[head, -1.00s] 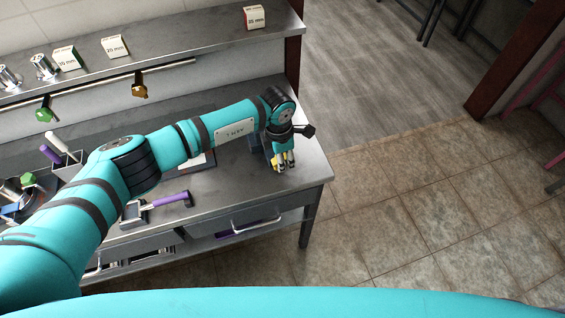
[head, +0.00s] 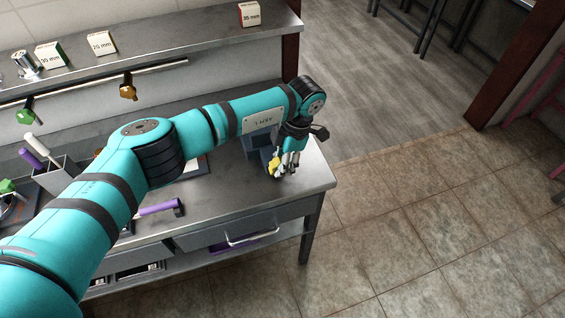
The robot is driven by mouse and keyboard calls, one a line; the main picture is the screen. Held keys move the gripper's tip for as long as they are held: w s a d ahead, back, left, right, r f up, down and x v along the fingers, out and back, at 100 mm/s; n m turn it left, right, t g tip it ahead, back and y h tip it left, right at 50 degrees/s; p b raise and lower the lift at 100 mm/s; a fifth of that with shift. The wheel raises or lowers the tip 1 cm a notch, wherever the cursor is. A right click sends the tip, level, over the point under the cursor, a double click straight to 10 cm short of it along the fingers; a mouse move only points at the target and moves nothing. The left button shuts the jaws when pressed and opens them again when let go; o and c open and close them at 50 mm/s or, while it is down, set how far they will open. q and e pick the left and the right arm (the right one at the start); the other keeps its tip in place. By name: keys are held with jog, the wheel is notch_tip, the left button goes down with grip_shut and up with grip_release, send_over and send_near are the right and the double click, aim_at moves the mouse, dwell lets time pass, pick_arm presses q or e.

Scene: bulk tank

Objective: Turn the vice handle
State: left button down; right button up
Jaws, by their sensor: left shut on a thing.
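The vice is a grey-blue block (head: 254,150) near the right end of the steel workbench, largely covered by my left arm. A small yellow part (head: 274,166), which looks like the vice handle, shows at its front. My left gripper (head: 284,168) points down at the vice, with its fingers shut at this yellow part. The rest of the handle is hidden by the fingers. My right gripper is not in view.
A purple-handled tool (head: 160,208) lies on the workbench (head: 225,198) left of the vice. A tool holder (head: 60,178) stands further left. Boxes such as the 35 mm box (head: 250,14) sit on the shelf above. The tiled floor (head: 400,220) at right is clear.

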pick_arm(q)
jog(key=c, duration=1.1)
grip_release()
jog(key=v, duration=1.2)
